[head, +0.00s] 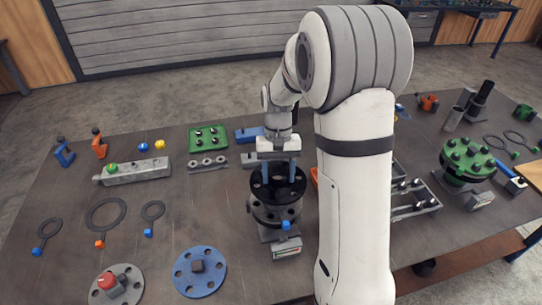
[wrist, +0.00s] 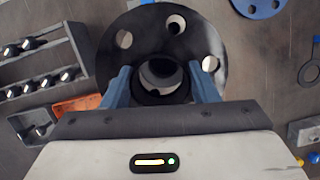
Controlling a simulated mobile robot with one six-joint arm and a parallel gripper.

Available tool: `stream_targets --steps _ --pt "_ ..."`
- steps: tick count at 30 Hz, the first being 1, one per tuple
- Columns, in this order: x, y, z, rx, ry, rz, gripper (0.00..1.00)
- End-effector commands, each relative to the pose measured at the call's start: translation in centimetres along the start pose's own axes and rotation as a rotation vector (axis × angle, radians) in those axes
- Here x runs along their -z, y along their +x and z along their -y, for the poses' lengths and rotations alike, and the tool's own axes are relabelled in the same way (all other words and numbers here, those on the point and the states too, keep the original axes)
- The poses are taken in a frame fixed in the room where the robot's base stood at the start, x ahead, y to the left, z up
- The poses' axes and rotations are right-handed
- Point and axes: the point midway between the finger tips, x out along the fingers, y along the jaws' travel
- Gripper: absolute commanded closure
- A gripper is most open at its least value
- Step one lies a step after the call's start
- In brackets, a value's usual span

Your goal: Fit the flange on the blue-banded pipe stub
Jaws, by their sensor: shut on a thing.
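A black flange (head: 262,189) with bolt holes sits over a dark pipe stub (head: 275,213) at the table's middle. In the wrist view the flange (wrist: 192,42) shows as a dark disc with a round bore. My gripper (head: 279,176) points down, its blue fingers shut on the flange's raised hub. In the wrist view the fingers (wrist: 162,84) lie on both sides of the hub. A small blue mark shows on the stub's front; a full blue band cannot be made out. I cannot tell whether the flange touches the stub.
A blue flange (head: 200,272) and a grey disc with a red knob (head: 116,284) lie front left. A green-topped flanged stub (head: 468,159) stands at right. Bolt racks (head: 410,200) are close right, partly behind my arm. Gasket rings (head: 105,214) lie at left.

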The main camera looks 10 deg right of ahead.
Motion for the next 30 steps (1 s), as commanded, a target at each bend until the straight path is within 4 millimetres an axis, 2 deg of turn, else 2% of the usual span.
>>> stream_targets --steps 8,21,30 --pt "0.2 0.8 0.4 -0.002 -0.009 -0.001 0.86" --pt "1.2 4.5 0.2 -0.001 -0.005 0.001 0.86" --pt "1.3 4.8 0.1 -0.001 -0.004 -0.001 0.86"
